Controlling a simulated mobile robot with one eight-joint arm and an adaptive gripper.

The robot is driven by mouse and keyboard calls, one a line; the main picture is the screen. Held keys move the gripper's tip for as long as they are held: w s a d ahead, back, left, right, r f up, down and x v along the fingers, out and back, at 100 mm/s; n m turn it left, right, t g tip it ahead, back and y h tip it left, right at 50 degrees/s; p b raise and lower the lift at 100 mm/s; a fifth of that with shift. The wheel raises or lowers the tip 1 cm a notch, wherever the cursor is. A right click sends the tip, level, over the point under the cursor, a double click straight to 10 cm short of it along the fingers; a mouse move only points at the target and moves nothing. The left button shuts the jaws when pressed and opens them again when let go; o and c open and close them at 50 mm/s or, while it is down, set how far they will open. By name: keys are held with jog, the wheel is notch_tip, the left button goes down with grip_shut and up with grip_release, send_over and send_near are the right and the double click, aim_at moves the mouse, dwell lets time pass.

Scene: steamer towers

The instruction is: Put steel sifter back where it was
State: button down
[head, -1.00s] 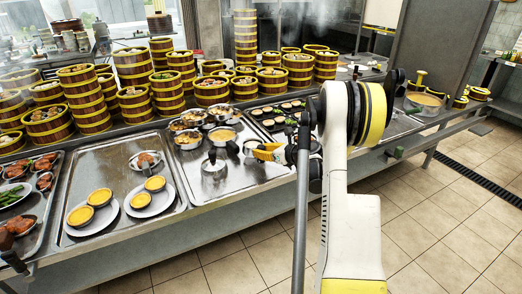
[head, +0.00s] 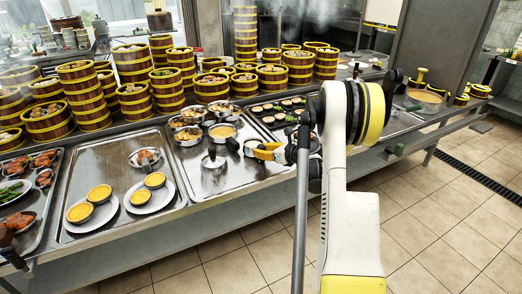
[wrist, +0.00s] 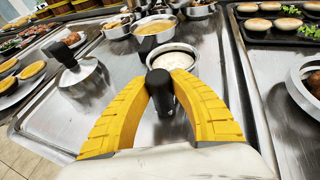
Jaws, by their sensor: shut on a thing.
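My gripper (wrist: 160,88) is shut on a black, handle-like part between its yellow fingers. It also shows in the head view (head: 258,151), low over the right part of the middle steel tray. Just beyond the fingertips is a round steel vessel with a pale, whitish face (wrist: 172,59), which I take for the steel sifter. A second black grip (wrist: 148,47) shows at its left edge. The fingers hide how the held part joins it, and I cannot tell whether it touches the tray. A separate steel piece with a black knob (wrist: 80,72) stands to the left.
Several steel bowls of food (head: 222,133) stand behind on the same tray (head: 235,180). A dark tray of buns (head: 290,104) lies to the right. Plates of yellow tarts (head: 150,200) are on the left tray. Steamer towers (head: 135,75) line the back. The tray's front is clear.

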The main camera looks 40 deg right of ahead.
jog(key=shift+f, duration=0.2)
jog(key=c, duration=1.2)
grip_release()
jog(key=shift+o, duration=0.2)
jog(key=v, duration=1.2)
